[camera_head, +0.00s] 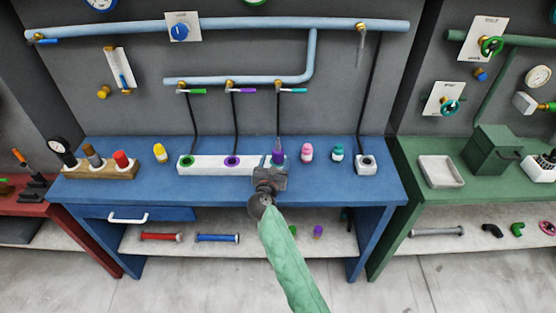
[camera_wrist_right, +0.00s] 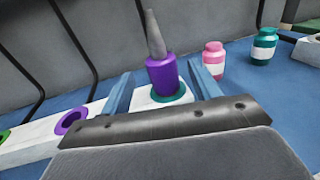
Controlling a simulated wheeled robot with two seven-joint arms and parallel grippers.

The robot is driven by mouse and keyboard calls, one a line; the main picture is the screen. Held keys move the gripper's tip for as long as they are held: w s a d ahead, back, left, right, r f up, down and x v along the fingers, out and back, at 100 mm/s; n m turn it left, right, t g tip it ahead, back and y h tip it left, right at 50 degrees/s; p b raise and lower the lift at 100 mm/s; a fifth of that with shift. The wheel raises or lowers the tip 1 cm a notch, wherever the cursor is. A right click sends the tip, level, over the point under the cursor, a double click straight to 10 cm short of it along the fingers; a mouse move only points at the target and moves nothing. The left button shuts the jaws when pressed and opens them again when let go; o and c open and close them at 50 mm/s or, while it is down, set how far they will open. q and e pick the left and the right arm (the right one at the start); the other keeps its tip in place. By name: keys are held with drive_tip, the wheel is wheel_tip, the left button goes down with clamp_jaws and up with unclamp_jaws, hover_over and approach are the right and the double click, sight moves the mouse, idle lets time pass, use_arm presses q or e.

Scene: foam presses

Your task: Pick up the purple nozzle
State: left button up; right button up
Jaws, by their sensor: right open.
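The purple nozzle (camera_head: 279,155) has a purple body and a grey tapered tip. It stands upright in the teal-ringed hole at the right end of the white block (camera_head: 208,165); the nozzle (camera_wrist_right: 162,78) is clear in the right wrist view. My right gripper (camera_head: 272,162) is at the block, its arm reaching up from below. In the right wrist view its two fingers (camera_wrist_right: 160,70) are open, one on each side of the nozzle with visible gaps. Whether they are level with the nozzle's body is hard to tell. My left gripper is not in view.
The block's purple-ringed hole (camera_wrist_right: 72,121) and green-ringed hole (camera_head: 187,161) are empty. A pink bottle (camera_head: 307,152) and a teal bottle (camera_head: 337,153) stand to the right, and a yellow bottle (camera_head: 160,153) to the left, on the blue bench (camera_head: 220,197). Black hoses (camera_head: 235,125) hang behind.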

sight(277, 156)
drive_tip(key=w, duration=0.2)
drive_tip(key=w+d, duration=0.1)
drive_tip(key=w, duration=0.1)
drive_tip(key=shift+w+f, duration=0.2)
drive_tip(key=shift+w, duration=0.15)
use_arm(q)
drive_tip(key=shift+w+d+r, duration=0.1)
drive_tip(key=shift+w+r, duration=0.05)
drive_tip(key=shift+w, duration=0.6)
use_arm(e)
drive_tip(key=shift+c, duration=0.6)
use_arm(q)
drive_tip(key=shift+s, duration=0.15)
use_arm(e)
drive_tip(key=c, duration=1.1)
